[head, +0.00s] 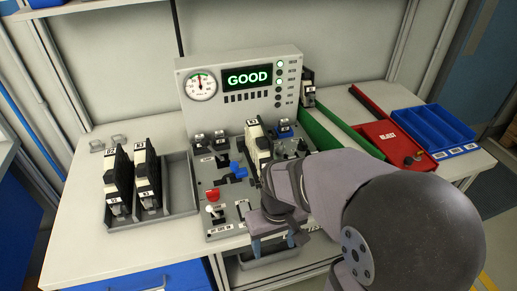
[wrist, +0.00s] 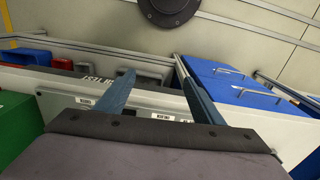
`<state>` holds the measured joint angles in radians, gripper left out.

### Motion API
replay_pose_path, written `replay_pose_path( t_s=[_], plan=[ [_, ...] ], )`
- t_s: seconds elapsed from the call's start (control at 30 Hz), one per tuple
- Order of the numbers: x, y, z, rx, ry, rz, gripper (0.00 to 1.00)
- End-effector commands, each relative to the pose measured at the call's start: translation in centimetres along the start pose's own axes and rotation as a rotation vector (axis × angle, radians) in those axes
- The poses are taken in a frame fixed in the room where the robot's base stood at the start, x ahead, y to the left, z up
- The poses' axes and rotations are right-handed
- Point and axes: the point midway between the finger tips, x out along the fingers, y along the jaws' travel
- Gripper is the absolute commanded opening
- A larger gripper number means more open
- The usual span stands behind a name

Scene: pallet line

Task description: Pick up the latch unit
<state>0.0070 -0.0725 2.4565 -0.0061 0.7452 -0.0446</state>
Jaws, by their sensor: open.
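Several black units with cream-white sides, which look like latch units, stand upright in the head view. A pair, the left unit (head: 118,187) and the right unit (head: 148,178), stand in a grey tray (head: 181,190) on the left. Another unit (head: 257,143) stands in the grey test fixture (head: 222,215), partly hidden by my arm. One more (head: 308,92) stands right of the display. My gripper (head: 273,246) is low at the fixture's front edge, away from these units. In the wrist view its blue fingers (wrist: 158,88) are apart with nothing between them.
A tester (head: 240,85) with a gauge and a lit "GOOD" display stands behind the fixture. Levers and knobs stick up from the fixture. To the right are a green-walled chute (head: 318,135), a red reject bin (head: 385,134) and a blue divided tray (head: 432,130). The left bench front is clear.

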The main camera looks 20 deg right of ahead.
Motion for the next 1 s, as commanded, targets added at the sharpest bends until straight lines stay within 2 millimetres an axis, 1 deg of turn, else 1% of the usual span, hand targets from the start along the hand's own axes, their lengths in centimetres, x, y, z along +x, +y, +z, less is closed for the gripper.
replay_pose_path(
  t_s=[0.03,0.07,0.17,0.2,0.27,0.3,0.37,0.4,0.53,0.6,0.7,0.83,0.9,1.0],
  plan=[
    [-1.0,0.2,-1.6,-0.015,0.007,0.002,0.62],
    [-1.5,0.4,-2.6,-0.027,0.010,0.003,0.62],
    [-3.3,1.0,-6.5,-0.075,0.026,0.010,0.62],
    [-4.0,1.3,-8.2,-0.098,0.033,0.014,0.62],
    [-5.0,1.9,-10.7,-0.131,0.042,0.020,0.62],
    [-5.7,2.2,-12.4,-0.155,0.049,0.025,0.62],
    [-6.6,2.8,-14.9,-0.189,0.059,0.032,0.62],
    [-7.1,3.2,-16.5,-0.210,0.066,0.037,0.62],
    [-8.5,4.7,-21.8,-0.231,0.113,0.046,0.62],
    [-8.9,5.4,-24.5,-0.203,0.156,0.044,0.62],
    [-9.5,6.5,-27.8,-0.134,0.227,0.036,0.62],
    [-10.2,7.9,-31.2,-0.037,0.313,0.020,0.62],
    [-10.5,8.4,-32.4,0.002,0.346,0.013,0.62],
    [-10.8,8.8,-33.4,0.036,0.374,0.006,0.62]
  ],
)
